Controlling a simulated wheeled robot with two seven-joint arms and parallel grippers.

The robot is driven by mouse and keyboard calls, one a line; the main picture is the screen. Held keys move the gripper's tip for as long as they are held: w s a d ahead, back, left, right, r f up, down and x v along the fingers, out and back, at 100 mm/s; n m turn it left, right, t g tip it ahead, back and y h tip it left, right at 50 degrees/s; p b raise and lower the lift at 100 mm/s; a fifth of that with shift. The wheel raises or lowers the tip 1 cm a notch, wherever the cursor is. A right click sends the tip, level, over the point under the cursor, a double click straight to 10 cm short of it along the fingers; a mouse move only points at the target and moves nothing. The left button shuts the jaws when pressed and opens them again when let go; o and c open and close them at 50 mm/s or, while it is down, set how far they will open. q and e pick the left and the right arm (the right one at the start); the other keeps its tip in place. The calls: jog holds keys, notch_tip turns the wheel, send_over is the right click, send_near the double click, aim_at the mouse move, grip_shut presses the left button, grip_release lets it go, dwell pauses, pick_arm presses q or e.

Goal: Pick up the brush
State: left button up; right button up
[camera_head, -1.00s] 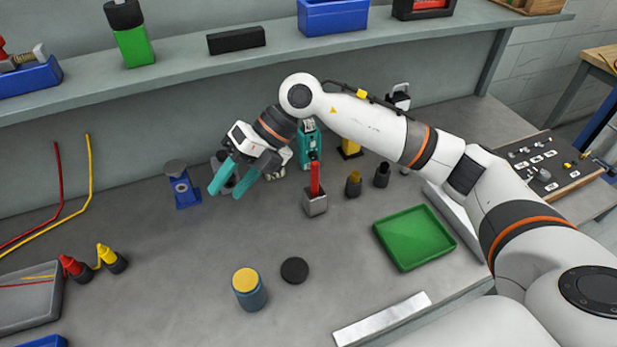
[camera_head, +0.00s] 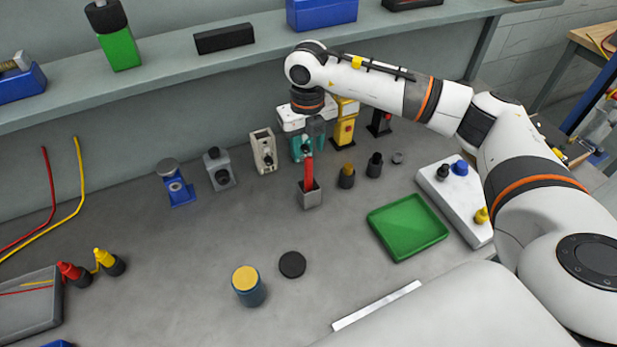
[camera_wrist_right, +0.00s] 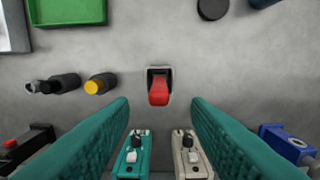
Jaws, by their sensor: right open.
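The brush (camera_head: 309,170) shows as a red upright handle standing in a small grey square holder (camera_head: 311,198). Its lower end is hidden inside the holder. In the right wrist view the red brush (camera_wrist_right: 159,92) is seen from above, between and just ahead of the fingertips. My right gripper (camera_head: 308,140) is open and empty, above and behind the brush, its teal fingers pointing down. It does not look to be touching the brush, and the fingers partly blend with a teal device behind. My left gripper is not in view.
Dark bottles, one yellow-topped (camera_head: 347,170), stand right of the holder. A green tray (camera_head: 408,227) lies front right. Small devices, including a blue one (camera_head: 175,184), line the back left. A yellow-lidded jar (camera_head: 248,286) and black disc (camera_head: 292,264) are in front. Bench between is clear.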

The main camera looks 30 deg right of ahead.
aim_at(309, 158)
notch_tip(309, 158, down, 4)
jog(key=shift+s+r+p, duration=0.1)
jog(key=shift+r+p, duration=0.1)
jog(key=shift+p, duration=0.8)
jog(key=shift+f, duration=0.55)
grip_shut()
